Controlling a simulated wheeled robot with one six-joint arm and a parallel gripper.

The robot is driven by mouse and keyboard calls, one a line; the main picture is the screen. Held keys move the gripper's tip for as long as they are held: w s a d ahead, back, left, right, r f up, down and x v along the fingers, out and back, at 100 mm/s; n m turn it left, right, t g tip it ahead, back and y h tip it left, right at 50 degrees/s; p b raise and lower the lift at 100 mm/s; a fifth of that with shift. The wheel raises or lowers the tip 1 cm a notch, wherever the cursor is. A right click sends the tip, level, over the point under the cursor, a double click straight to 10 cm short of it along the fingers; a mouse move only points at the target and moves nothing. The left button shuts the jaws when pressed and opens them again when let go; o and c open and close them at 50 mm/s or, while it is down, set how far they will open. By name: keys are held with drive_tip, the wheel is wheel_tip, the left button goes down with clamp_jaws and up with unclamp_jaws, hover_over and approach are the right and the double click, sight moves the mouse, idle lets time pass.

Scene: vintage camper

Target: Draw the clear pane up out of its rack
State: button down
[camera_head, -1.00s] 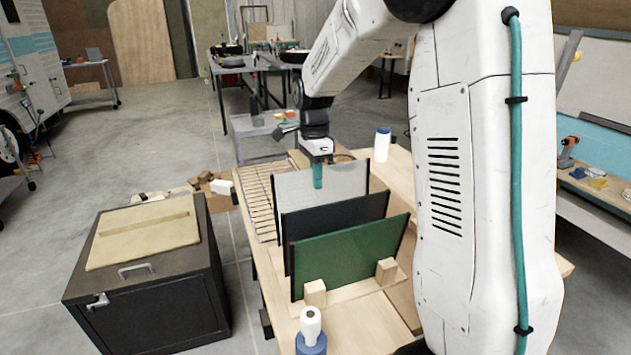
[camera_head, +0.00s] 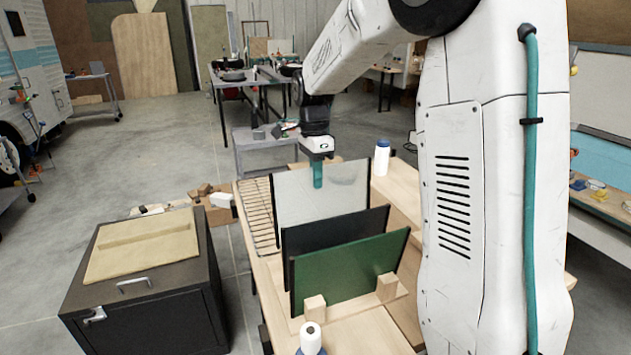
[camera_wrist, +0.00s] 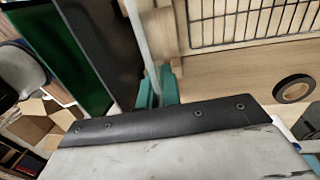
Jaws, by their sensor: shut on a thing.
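The clear pane (camera_head: 345,193), pale and see-through with dark side edges, stands upright at the back of a row of panes. My gripper (camera_head: 317,178) is shut on its top edge, left of the middle, with teal fingers. In the wrist view the fingers (camera_wrist: 158,88) close on the pane, seen nearly edge-on as a pale strip (camera_wrist: 137,35). A dark pane (camera_head: 335,232) and a green pane (camera_head: 350,268) stand in front of it. The wooden rack (camera_head: 386,288) shows at the green pane's foot. The clear pane's lower edge is hidden behind the dark pane.
A wire grid (camera_head: 258,212) lies on the bench left of the panes. A white bottle (camera_head: 381,158) stands behind right, and another bottle (camera_head: 311,338) at the front. A black cabinet (camera_head: 150,310) stands left. In the wrist view a black tape roll (camera_wrist: 292,89) lies on the bench.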

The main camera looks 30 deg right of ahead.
drive_tip(key=shift+r, duration=1.05)
